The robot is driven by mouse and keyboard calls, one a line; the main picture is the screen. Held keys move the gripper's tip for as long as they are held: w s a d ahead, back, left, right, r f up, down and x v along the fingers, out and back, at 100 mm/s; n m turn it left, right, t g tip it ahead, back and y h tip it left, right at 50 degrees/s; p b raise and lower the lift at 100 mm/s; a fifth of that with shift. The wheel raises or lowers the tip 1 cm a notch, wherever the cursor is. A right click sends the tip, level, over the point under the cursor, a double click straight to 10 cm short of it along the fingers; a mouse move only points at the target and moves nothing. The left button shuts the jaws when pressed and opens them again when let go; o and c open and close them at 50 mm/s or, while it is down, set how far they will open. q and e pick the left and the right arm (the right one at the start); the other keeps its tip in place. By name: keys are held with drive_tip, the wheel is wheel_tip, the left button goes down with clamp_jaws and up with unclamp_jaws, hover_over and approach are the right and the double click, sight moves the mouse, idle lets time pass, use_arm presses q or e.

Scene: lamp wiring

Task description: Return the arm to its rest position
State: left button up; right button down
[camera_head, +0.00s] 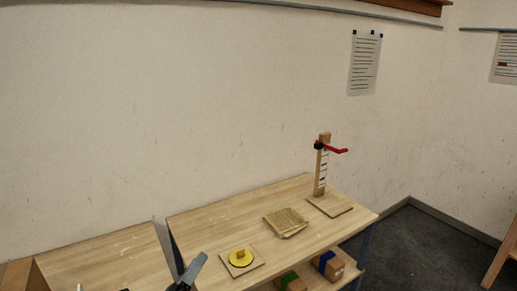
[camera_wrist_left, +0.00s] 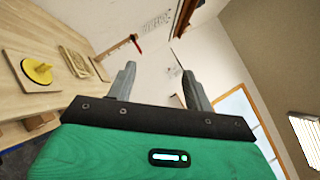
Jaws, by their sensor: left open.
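My left gripper (camera_wrist_left: 160,88) shows in the left wrist view with its two grey fingers apart and nothing between them. In the head view a part of it (camera_head: 190,274) shows at the bottom edge, in front of the table (camera_head: 215,217). It is clear of the objects on the table. My right gripper is in neither view.
On the table are a yellow round piece on a square board (camera_head: 241,257), a tan stack (camera_head: 286,222) and an upright wooden post with a red arm (camera_head: 322,165). Boxes (camera_head: 330,265) sit on a lower shelf. Grey floor (camera_head: 425,250) is open at the right.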

use_arm(q)
drive_tip(key=s+a+f+n+g+y, duration=0.3)
drive_tip(key=s+a+f+n+y, duration=0.25)
drive_tip(key=n, duration=0.45)
drive_tip(key=s+a+f+n+g+y, duration=0.2)
drive_tip(key=a+f+n+g+y, duration=0.15)
drive_tip(key=f+n+y, duration=0.4)
drive_tip(key=s+f+n+g+h, duration=0.2)
drive_tip(key=s+f+n+g, duration=0.35)
drive_tip(key=s, duration=0.45)
drive_tip(key=s+f+n+g+h, duration=0.2)
drive_tip(key=s+f+n+g, duration=0.3)
drive_tip(key=s, duration=0.5)
drive_tip(key=s+a+f+x, duration=0.1)
drive_tip(key=s+x, duration=0.2)
drive_tip(key=x, duration=1.3)
drive_tip(key=s+a+f+x, duration=0.1)
drive_tip(key=s+x, duration=0.2)
drive_tip(key=x, duration=1.2)
drive_tip(key=s+a+f+g, duration=0.1)
drive_tip(key=s+a+f, duration=0.2)
drive_tip(key=s+f, duration=1.5)
drive_tip(key=shift+s+y, duration=0.4)
drive_tip(key=shift+s, duration=0.5)
